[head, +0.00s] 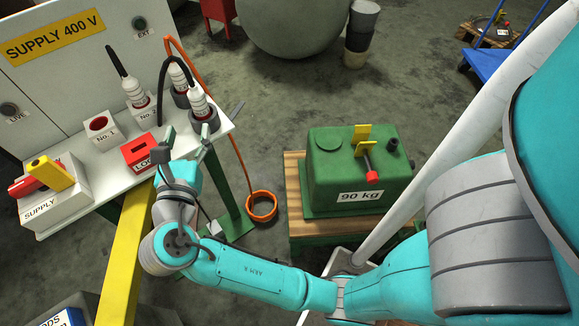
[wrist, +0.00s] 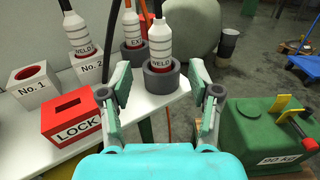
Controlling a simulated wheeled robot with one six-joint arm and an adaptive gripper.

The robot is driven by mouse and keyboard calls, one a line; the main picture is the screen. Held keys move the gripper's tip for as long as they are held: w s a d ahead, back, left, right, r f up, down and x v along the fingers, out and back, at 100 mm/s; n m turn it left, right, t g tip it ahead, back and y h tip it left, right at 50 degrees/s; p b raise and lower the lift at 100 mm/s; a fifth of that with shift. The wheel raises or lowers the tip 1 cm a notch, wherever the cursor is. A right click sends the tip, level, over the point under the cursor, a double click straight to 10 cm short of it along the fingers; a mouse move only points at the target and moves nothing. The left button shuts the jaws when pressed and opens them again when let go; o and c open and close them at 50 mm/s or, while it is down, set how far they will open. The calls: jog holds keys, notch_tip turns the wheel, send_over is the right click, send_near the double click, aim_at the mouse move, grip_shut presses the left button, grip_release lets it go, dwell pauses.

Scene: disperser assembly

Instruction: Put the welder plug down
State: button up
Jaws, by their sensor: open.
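A white plug with a label that seems to read WELD (wrist: 159,42) stands upright in a grey ring holder (wrist: 161,80) at the shelf's right corner; this plug also shows in the head view (head: 199,103). My gripper (wrist: 160,88) is open and empty, its fingers spread just short of that holder, with the plug beyond them. In the head view my gripper (head: 187,143) is at the shelf's front edge. Another white plug, also seeming to read WELD (wrist: 76,36), stands in the No. 2 socket box (wrist: 91,66). A plug marked EXT (wrist: 131,27) stands in a grey holder behind.
The No. 1 socket (head: 98,125) is empty. A red LOCK box (head: 140,152) and the SUPPLY box with a red and yellow handle (head: 42,180) are on the shelf. An orange cable (head: 240,160) hangs between.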

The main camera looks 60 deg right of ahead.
jog(key=s+a+f+m+t+y, duration=0.25)
jog(key=s+f+y, duration=0.35)
jog(key=f, duration=0.4)
jog(key=s+a+f+m+t+y, duration=0.1)
jog(key=s+f+m+y, duration=0.2)
jog(key=s+f+y, duration=0.6)
jog(key=s+a+r+m, duration=0.1)
jog(key=s+m, duration=0.8)
jog(key=s+a+r+m+t, duration=0.1)
jog(key=s+r+m, duration=0.1)
jog(key=s+m, duration=0.8)
jog(key=shift+a+r, duration=0.15)
jog(key=shift+r, duration=0.1)
